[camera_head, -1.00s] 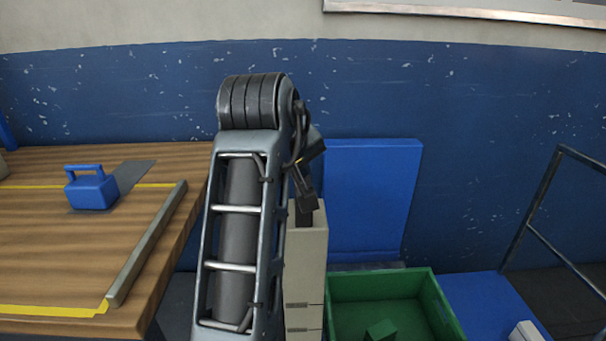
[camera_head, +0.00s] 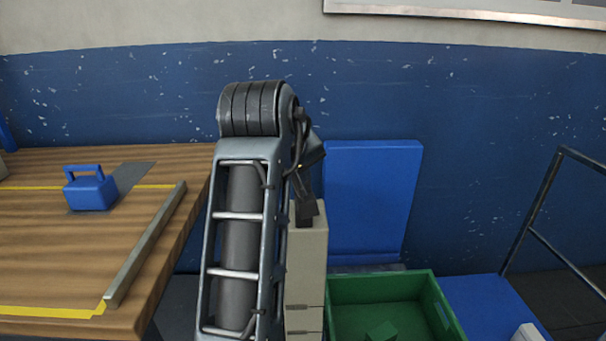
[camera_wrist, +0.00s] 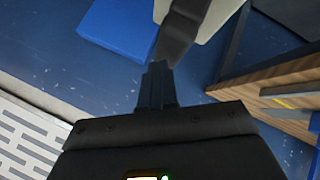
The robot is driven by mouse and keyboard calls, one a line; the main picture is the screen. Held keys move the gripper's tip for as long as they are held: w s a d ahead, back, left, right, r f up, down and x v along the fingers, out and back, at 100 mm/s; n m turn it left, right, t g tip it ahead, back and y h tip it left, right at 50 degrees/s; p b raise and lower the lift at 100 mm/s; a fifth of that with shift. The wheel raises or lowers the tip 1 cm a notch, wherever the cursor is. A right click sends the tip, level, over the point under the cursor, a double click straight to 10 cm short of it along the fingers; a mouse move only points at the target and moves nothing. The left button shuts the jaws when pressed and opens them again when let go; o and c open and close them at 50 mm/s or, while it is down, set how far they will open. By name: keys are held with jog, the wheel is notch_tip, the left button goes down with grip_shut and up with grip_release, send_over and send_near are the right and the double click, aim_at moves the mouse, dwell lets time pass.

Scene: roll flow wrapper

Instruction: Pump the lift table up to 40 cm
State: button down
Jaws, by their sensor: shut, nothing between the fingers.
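A low blue platform (camera_head: 490,300) at the lower right, with a dark metal rail (camera_head: 538,215) rising beside it, may be the lift table; its edges are partly out of frame. A green crate (camera_head: 440,310) stands at its left side. No pump pedal or lever can be made out for certain. My gripper (camera_head: 306,212) is mostly hidden behind my arm and points down at the top of a beige box-like column (camera_head: 307,260). In the wrist view my gripper (camera_wrist: 158,80) looks shut and empty, with a long dark part ahead of it over the beige surface (camera_wrist: 222,14).
A wooden table (camera_head: 60,245) stands at the left, with a blue block with a handle (camera_head: 90,188) and a metal bar (camera_head: 145,245) on it. A blue panel (camera_head: 370,195) stands against the wall. A small green block (camera_head: 380,331) lies in the crate.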

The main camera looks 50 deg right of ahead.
jog(key=shift+f+b, duration=0.6)
jog(key=shift+f, duration=0.3)
dwell(0.7)
dwell(0.3)
jog(key=shift+r+p, duration=2.7)
jog(key=shift+r, duration=0.05)
notch_tip(320, 180, up, 5)
jog(key=p, duration=0.4)
jog(key=shift+p, duration=0.4)
jog(key=shift+a, duration=0.15)
